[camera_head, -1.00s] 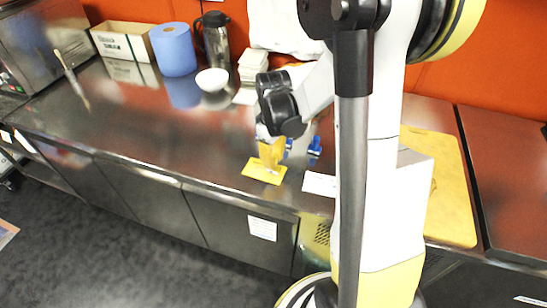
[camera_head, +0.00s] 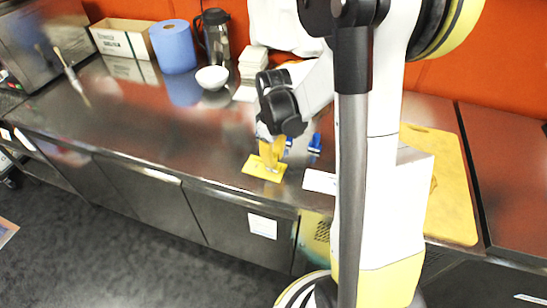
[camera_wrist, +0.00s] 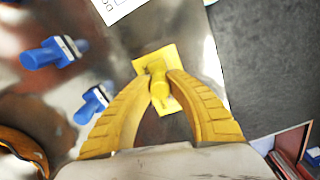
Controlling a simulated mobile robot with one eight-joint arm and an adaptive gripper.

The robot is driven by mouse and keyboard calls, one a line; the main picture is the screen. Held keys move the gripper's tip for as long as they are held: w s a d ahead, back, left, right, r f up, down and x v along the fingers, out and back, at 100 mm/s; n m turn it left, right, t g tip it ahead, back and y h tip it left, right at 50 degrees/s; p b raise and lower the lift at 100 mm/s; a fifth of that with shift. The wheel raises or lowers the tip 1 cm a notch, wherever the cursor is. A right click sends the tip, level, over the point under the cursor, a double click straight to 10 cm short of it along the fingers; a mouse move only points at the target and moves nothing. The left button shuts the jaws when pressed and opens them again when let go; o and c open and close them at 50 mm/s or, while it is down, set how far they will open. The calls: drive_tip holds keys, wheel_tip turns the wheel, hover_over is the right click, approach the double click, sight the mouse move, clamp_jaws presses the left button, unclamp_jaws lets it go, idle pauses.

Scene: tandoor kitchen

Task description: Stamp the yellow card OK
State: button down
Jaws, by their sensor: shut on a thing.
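The yellow card (camera_head: 252,167) lies flat near the front edge of the steel counter. It also shows in the wrist view (camera_wrist: 170,53), between and beyond my fingertips. My gripper (camera_head: 271,158) points down over the card, its yellow fingers closed around a yellow stamp with a round handle (camera_wrist: 159,86). The stamp is over the card; whether its face touches the card I cannot tell. Two blue stamps lie or stand beside the gripper, one (camera_wrist: 50,52) farther and one (camera_wrist: 92,103) nearer. The card's printed face is mostly hidden.
A white card (camera_head: 319,182) lies right of the yellow card. A white bowl (camera_head: 212,78), blue paper roll (camera_head: 173,48) and steel jug (camera_head: 215,40) stand at the back. A yellow board (camera_head: 452,190) lies right. The counter's left middle is clear.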

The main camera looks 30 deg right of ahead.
drive_tip(key=shift+f+b, duration=0.45)
drive_tip(key=shift+f, duration=0.05)
idle(0.9)
idle(0.5)
drive_tip(key=shift+r+p, duration=2.6)
drive_tip(key=shift+r, duration=1)
drive_tip(key=shift+d, duration=0.1)
